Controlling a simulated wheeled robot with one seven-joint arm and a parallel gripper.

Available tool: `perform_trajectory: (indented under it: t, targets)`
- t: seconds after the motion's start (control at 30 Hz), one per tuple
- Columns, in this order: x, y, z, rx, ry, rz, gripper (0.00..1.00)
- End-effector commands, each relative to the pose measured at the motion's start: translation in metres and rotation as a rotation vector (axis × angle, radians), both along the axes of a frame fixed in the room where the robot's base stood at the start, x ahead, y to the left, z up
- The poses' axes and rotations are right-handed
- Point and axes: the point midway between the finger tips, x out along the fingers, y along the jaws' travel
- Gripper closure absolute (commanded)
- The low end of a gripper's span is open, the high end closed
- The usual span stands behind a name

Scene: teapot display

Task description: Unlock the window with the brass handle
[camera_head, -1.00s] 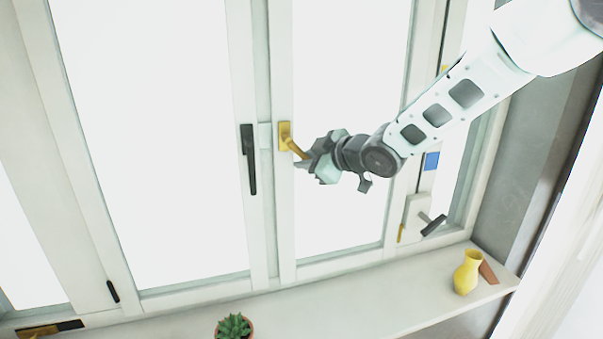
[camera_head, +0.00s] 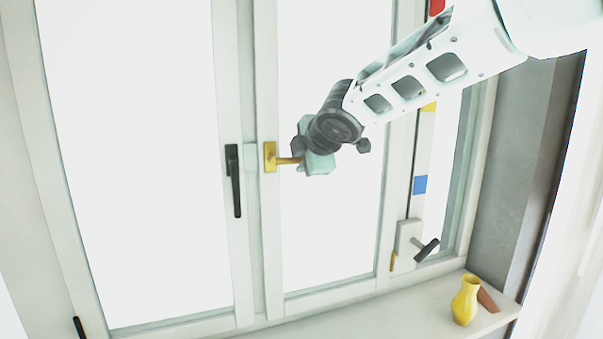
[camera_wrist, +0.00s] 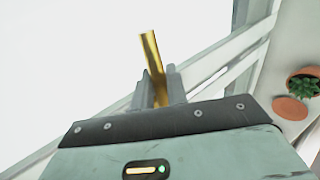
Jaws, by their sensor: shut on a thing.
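The brass handle (camera_head: 270,157) is on the frame of the middle window sash. Its lever points to the right, about level, from the upright brass plate. My gripper (camera_head: 299,160) is at the lever's outer end and is shut on it. In the wrist view the brass lever (camera_wrist: 153,62) runs between the two grey fingers of my gripper (camera_wrist: 158,84). The lever's far end on the plate is out of the wrist view. The window sash (camera_head: 268,230) looks closed in its frame.
A black handle (camera_head: 234,180) is on the sash to the left. A grey-black handle (camera_head: 426,248) sits low at the right. A yellow vase (camera_head: 466,300) stands on the sill (camera_head: 400,308). A potted succulent (camera_wrist: 303,86) shows in the wrist view.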

Motion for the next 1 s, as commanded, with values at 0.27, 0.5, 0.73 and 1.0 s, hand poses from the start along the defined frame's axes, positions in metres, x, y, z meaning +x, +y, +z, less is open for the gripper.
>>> perform_trajectory:
  t: [0.27,0.5,0.73,1.0]
  targets:
    - [-0.0001,0.0007,0.0032,-0.061,-0.018,0.002,1.00]
    - [0.0000,0.0004,0.0041,-0.069,-0.020,0.001,1.00]
    - [0.0000,0.0005,0.0042,-0.067,-0.019,0.001,0.80]
    - [-0.0003,0.0003,0.0044,-0.067,-0.019,0.001,0.80]
